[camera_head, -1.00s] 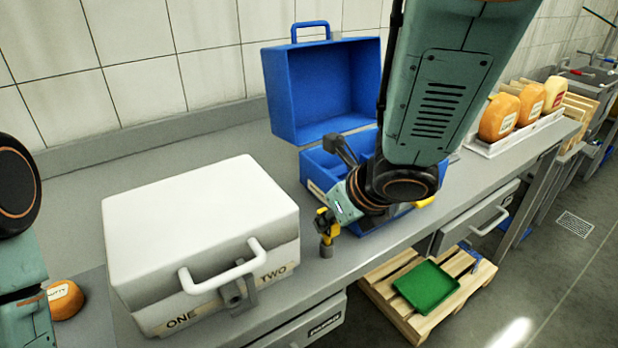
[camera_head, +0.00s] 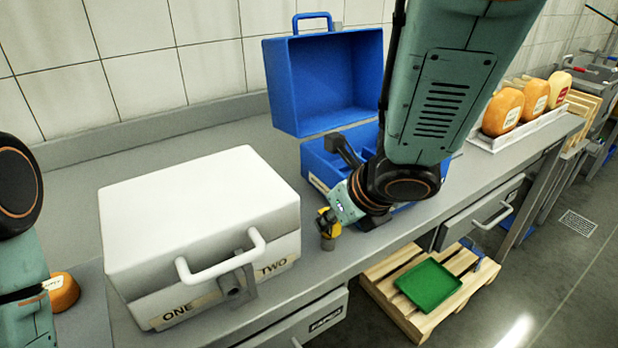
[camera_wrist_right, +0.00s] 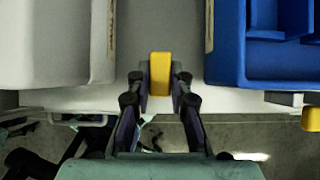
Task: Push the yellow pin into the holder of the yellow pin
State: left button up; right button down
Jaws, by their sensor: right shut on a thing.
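My right gripper (camera_head: 328,215) is shut on the yellow pin (camera_head: 330,230), above the grey counter between the white case and the blue case. The right wrist view shows the pin (camera_wrist_right: 160,72) between the two fingertips (camera_wrist_right: 158,80), apart from both cases. The white case (camera_head: 190,215) is closed, with a handle, a grey latch part (camera_head: 229,286) and labels ONE and TWO on its front. Another yellow piece (camera_wrist_right: 311,119) shows at the right edge of the wrist view, near the blue case. I cannot tell which part is the pin's holder. My left gripper is outside the views.
The blue case (camera_head: 318,181) stands open behind my right arm. A green tray (camera_head: 430,285) lies on a pallet below the counter edge.

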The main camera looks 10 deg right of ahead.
jog(key=shift+f, duration=0.2)
jog(key=c, duration=1.1)
grip_release()
jog(key=shift+c, duration=0.2)
jog(key=v, duration=0.7)
jog(key=shift+r, duration=0.15)
jog(key=shift+s, duration=0.15)
